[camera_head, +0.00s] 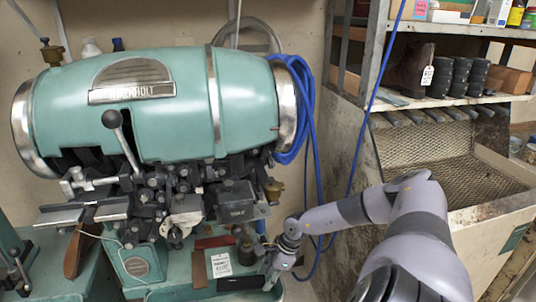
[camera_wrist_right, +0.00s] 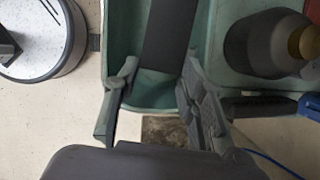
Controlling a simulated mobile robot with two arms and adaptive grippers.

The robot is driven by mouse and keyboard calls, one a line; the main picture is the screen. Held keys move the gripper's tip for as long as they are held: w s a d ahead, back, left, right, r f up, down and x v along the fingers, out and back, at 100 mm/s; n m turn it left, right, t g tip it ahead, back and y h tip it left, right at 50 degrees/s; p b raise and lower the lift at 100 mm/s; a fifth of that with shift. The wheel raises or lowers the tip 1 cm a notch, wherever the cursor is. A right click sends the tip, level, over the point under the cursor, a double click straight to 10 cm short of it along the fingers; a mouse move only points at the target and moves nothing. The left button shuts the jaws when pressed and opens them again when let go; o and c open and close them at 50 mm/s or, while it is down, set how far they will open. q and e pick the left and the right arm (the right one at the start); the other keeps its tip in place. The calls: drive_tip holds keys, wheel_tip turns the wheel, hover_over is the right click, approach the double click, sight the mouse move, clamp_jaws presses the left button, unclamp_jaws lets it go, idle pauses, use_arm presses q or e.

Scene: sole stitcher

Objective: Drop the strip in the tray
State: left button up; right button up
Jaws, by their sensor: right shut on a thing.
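My right gripper (camera_head: 270,280) is low at the front of the green machine, at the right end of a dark flat strip (camera_head: 238,283). In the right wrist view, the fingertips (camera_wrist_right: 161,64) stand at either side of the near end of the strip (camera_wrist_right: 168,32), and the gripper is shut on it. The strip extends away from the fingers over a green tray (camera_wrist_right: 122,38) with raised rims. Whether the strip touches the tray floor is hard to tell. My left gripper is not in view.
The green stitching machine (camera_head: 165,100) stands directly behind, its dark mechanism hanging low near my gripper. A white tag (camera_head: 220,262) lies near the strip. A dark rounded part (camera_wrist_right: 265,45) stands right of the tray. A mesh-lined bin (camera_head: 430,155) and shelves are at right.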

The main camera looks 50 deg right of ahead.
drive_tip(key=shift+f+b, duration=2.6)
drive_tip(key=shift+f, duration=1)
drive_tip(key=o, duration=1.2)
drive_tip(key=shift+r, duration=0.1)
drive_tip(key=v, duration=1.1)
drive_tip(key=shift+s+r, duration=0.1)
drive_tip(key=shift+r, duration=0.3)
